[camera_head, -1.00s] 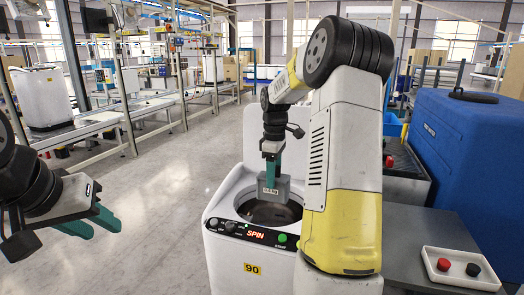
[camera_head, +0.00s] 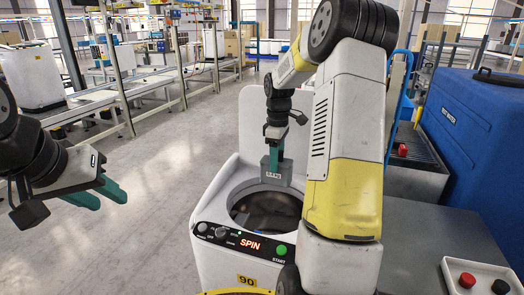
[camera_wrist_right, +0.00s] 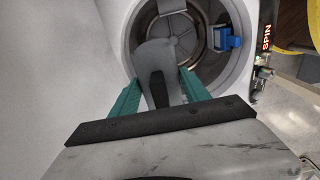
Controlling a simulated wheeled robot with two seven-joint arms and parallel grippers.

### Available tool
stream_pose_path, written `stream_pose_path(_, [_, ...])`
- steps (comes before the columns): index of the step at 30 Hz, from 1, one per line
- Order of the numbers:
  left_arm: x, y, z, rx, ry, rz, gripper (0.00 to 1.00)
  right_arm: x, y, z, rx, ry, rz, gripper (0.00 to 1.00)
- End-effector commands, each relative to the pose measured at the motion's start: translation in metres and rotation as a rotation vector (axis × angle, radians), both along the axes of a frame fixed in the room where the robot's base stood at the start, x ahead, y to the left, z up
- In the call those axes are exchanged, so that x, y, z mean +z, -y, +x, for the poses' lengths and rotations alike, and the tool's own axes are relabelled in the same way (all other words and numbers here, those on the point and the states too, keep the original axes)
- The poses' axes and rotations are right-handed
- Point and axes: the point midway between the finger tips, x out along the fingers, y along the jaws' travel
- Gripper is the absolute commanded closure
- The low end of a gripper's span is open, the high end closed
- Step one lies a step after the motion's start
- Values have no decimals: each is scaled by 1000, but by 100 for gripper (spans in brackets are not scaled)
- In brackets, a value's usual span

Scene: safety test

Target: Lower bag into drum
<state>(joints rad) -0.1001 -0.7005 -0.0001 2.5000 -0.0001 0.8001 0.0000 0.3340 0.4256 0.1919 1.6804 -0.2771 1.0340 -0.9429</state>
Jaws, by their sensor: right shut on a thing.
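A small grey bag (camera_head: 277,170) with a "0.8 kg" label hangs in my right gripper (camera_head: 274,152). In the right wrist view the grey bag (camera_wrist_right: 157,60) sits between the teal fingers of that gripper (camera_wrist_right: 160,80). The drum (camera_head: 266,212) is the round dark opening in the top of a white machine (camera_head: 225,262). The bag shows over the drum's back rim; its exact height above the rim is unclear. In the right wrist view the metal drum (camera_wrist_right: 200,25) lies beyond the bag. My left gripper (camera_head: 112,202) is open and empty, off to the left.
The panel display (camera_head: 250,245) reads "SPIN", beside a green start button (camera_head: 281,250). A raised white lid (camera_head: 250,120) stands behind the opening. A blue item (camera_wrist_right: 228,40) is at the drum's inner wall. A blue tank (camera_head: 470,150) and button box (camera_head: 482,278) stand at right.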

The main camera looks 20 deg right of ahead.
Motion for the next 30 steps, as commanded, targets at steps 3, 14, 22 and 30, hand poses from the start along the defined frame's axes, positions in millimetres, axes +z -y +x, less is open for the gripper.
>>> stream_pose_path(3, [0,0,0,0,0,0,64,-15,0,0,0,-2,0,100])
stream_pose_path(14, [0,0,0,0,0,0,64,-57,0,0,1,-1,1,100])
stream_pose_path(22, [0,0,0,0,0,0,64,-89,0,0,0,-1,1,100])
stream_pose_path(30, [0,0,0,0,0,0,64,-120,0,-1,1,-2,0,100])
